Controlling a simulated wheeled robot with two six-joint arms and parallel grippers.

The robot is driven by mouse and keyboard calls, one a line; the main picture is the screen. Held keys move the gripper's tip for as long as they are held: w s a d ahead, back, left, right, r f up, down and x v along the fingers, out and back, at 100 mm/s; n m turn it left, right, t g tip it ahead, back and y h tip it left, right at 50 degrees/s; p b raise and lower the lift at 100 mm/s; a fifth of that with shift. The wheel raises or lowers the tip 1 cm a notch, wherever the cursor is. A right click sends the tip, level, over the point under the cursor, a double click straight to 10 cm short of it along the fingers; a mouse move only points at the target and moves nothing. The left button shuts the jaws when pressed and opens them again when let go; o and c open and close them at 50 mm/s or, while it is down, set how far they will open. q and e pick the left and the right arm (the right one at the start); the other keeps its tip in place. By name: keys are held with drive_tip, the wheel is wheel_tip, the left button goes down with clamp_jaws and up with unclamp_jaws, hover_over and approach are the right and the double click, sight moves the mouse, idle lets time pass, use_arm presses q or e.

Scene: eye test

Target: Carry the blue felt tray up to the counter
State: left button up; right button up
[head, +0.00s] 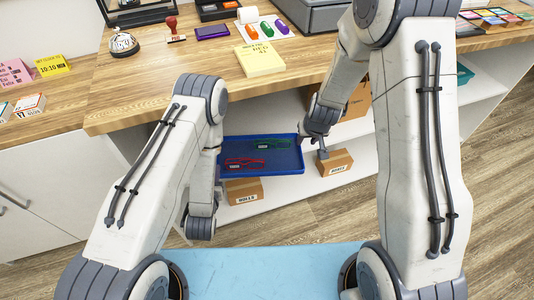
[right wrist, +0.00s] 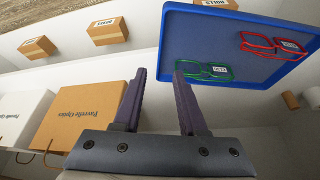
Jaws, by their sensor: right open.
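The blue felt tray (head: 290,167) is below the front edge of the wooden counter (head: 150,75), in front of the white shelves. Red-framed glasses (head: 245,163) and green-framed glasses (head: 270,145) lie in it. I cannot tell what bears the tray. My right gripper (head: 313,143) is at the tray's right edge. In the right wrist view, its fingers are open and empty. The edge of the tray (right wrist: 200,30) shows between and beyond the fingertips, and contact is unclear. My left arm comes down beside the tray's left end; its gripper is hidden.
Small cardboard boxes (head: 335,163) stand on the lower shelf. The counter holds a bell (head: 124,44), a stamp (head: 173,28), a purple pad (head: 212,32), a yellow booklet (head: 260,60) and a white tray with coloured items. The counter's front middle is bare.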

sight(301, 152)
use_arm(q)
drive_tip(key=x, duration=1)
drive_tip(key=shift+w+f, duration=0.15)
drive_tip(key=shift+w, duration=0.05)
use_arm(e)
drive_tip(key=x, duration=1)
drive_tip(key=shift+w+f, duration=0.15)
drive_tip(key=shift+f, duration=0.05)
use_arm(q)
clamp_jaws()
use_arm(e)
drive_tip(key=c, duration=0.5)
clamp_jaws()
